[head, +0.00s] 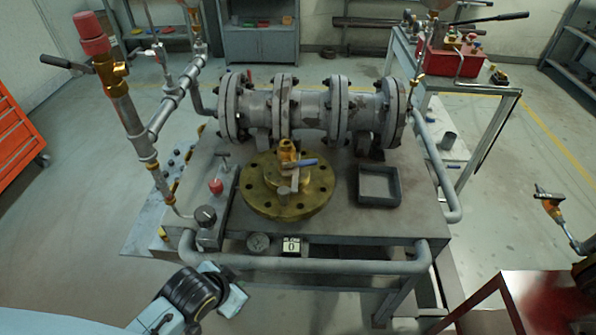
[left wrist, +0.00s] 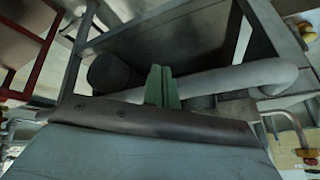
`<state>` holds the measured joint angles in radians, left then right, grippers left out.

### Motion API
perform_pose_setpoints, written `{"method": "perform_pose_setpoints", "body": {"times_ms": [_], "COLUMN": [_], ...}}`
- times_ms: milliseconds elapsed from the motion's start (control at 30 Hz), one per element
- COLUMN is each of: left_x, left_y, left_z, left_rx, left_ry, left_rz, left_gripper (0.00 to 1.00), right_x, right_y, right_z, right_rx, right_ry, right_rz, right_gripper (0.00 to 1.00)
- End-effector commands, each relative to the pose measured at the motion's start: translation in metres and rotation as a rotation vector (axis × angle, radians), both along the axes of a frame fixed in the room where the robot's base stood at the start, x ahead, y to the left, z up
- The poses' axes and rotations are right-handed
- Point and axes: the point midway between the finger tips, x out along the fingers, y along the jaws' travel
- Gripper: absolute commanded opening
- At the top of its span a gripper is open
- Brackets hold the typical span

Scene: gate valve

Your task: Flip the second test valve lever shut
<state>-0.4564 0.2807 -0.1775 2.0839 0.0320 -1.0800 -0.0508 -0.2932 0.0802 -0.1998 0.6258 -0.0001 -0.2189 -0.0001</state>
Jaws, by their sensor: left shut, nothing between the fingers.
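A brass valve with a blue lever (head: 304,163) stands on the brass flange (head: 262,199) in the middle of the bench. Another brass valve (head: 112,72) with a black lever (head: 56,63) sits high on the left pipe, below a red cap. I cannot tell which lever is the second test valve lever. My left gripper (head: 233,298) is low at the front, below the bench's front rail and apart from both levers. Its green fingers (left wrist: 162,88) are together and empty in the left wrist view. My right gripper is out of view.
A grey flanged pipe (head: 310,108) lies across the back of the bench. A grey rail (head: 320,263) runs along its front. A gauge (head: 258,243), a display and an empty black tray (head: 379,186) are near the front. A red table corner stands at lower right.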

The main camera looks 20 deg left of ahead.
Motion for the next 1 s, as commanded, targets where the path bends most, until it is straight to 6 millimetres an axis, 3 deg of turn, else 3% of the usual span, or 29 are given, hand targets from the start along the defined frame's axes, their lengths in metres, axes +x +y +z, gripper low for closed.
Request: {"method": "perform_pose_setpoints", "body": {"times_ms": [33, 167, 300, 500, 700, 1000], "left_x": [0.018, 0.058, 0.095, 0.111, 0.108, 0.118], "left_y": [0.005, 0.01, 0.006, -0.01, -0.019, -0.029], "left_z": [0.025, 0.069, 0.126, 0.196, 0.228, 0.23], "left_rx": [0.028, 0.088, 0.159, 0.229, 0.251, 0.251], "left_ry": [-0.087, -0.293, -0.543, -0.818, -0.941, -0.965], "left_rz": [-0.064, -0.237, -0.472, -0.776, -0.927, -0.946], "left_gripper": [0.0, 0.0, 0.0, 0.0, 0.0, 0.0], "right_x": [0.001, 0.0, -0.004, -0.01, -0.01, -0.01], "right_y": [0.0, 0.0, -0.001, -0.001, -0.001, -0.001], "right_z": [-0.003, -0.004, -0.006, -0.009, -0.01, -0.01], "right_rx": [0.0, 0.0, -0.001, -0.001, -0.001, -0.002], "right_ry": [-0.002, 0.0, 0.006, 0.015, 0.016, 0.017], "right_rz": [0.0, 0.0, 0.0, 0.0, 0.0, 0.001], "right_gripper": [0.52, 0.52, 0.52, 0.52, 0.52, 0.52]}}
